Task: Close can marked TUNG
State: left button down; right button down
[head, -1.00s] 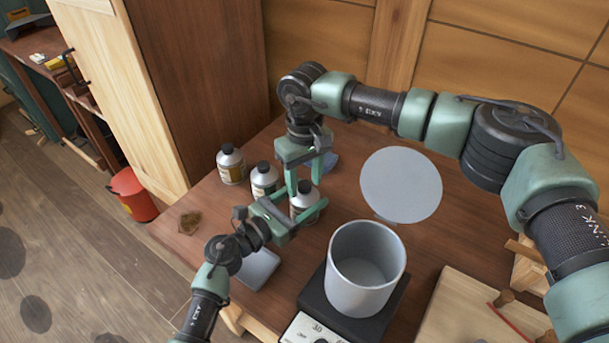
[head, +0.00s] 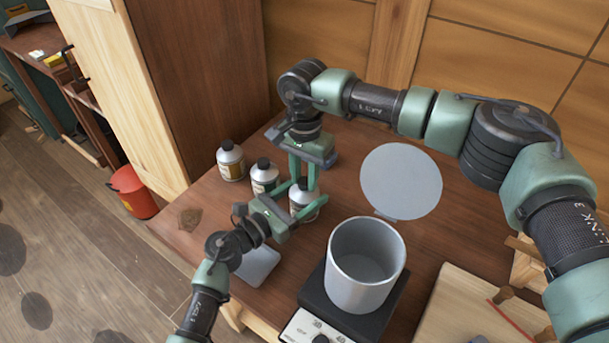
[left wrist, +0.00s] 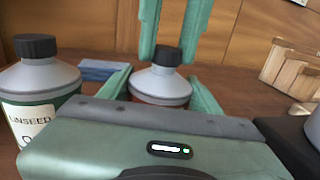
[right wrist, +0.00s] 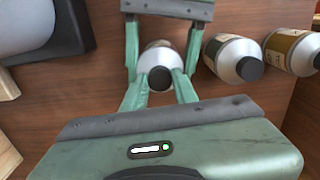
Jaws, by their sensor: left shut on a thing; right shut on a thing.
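Three grey cans with black caps stand in a row on the wooden table. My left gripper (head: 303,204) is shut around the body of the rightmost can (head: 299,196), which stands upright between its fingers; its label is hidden. My right gripper (head: 304,180) points down from above and is shut on this can's black cap (left wrist: 167,55), which sits on the neck. I cannot tell how tightly the cap is seated. The middle can (head: 265,177) shows a label reading about "LINSEED" in the left wrist view (left wrist: 40,95). The left can (head: 231,162) has a brownish label, not readable.
A flat grey slab (head: 257,266) lies near the front edge. A wooden board (head: 455,310) is at the lower right. A tall cabinet (head: 200,80) stands behind left.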

jog(key=m, duration=1.3)
jog(key=c, duration=1.1)
grip_release()
jog(key=shift+r, duration=2.25)
jog(key=shift+c, duration=0.2)
